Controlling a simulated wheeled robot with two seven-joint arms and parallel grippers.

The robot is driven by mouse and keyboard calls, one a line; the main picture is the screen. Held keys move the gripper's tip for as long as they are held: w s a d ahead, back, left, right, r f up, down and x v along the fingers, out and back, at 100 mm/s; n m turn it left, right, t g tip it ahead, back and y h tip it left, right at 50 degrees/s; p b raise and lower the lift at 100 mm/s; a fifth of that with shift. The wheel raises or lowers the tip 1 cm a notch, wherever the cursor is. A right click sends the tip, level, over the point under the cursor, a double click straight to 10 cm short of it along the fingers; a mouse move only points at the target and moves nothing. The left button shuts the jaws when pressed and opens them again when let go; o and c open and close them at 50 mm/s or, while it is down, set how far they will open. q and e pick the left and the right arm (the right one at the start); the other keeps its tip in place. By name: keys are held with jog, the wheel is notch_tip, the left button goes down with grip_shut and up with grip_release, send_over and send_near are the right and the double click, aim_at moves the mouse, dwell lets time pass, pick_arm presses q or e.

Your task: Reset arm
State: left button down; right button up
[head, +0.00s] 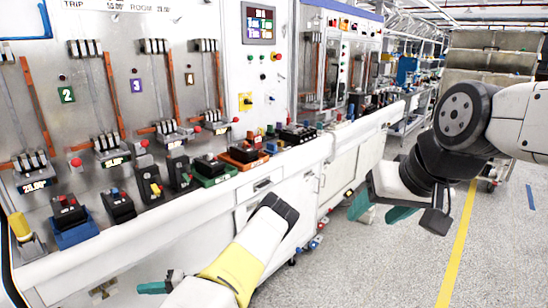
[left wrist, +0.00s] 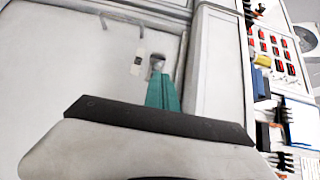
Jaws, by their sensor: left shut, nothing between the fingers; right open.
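My left gripper (head: 152,287) is low at the front left of the bench in the head view, its teal fingertip pointing left. In the left wrist view its teal fingers (left wrist: 162,94) are together with nothing between them, in front of a pale cabinet front. My right gripper (head: 381,212) hangs at the right over the open floor. Its two teal fingers are apart and empty.
The white test bench (head: 170,232) runs along the left, with several breakers on its ledge, including a blue-based one (head: 72,222) and a green-based one (head: 212,170). A display (head: 259,24) is on the panel. Grey floor with a yellow line (head: 456,250) is clear at right.

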pick_arm(q)
jog(key=d+r+n+t+h, duration=0.1)
jog(key=d+r+n+h, duration=0.1)
jog(key=d+r+h, duration=1.6)
jog(key=s+d+r+m+t, duration=0.1)
jog(key=s+d+r+t, duration=0.2)
jog(key=r, duration=0.5)
jog(key=s+d+r+m+t, duration=0.2)
jog(key=s+d+r, duration=0.3)
jog(key=r, duration=0.4)
jog(key=s+d+r+m+t+h, duration=0.1)
jog(key=s+d+r+t, duration=0.2)
jog(key=d+r, duration=0.3)
notch_tip(320, 180, up, 2)
jog(key=shift+s+d+r+m+t, duration=0.2)
jog(key=shift+s+r+m+t, duration=0.15)
jog(key=shift+s, duration=0.3)
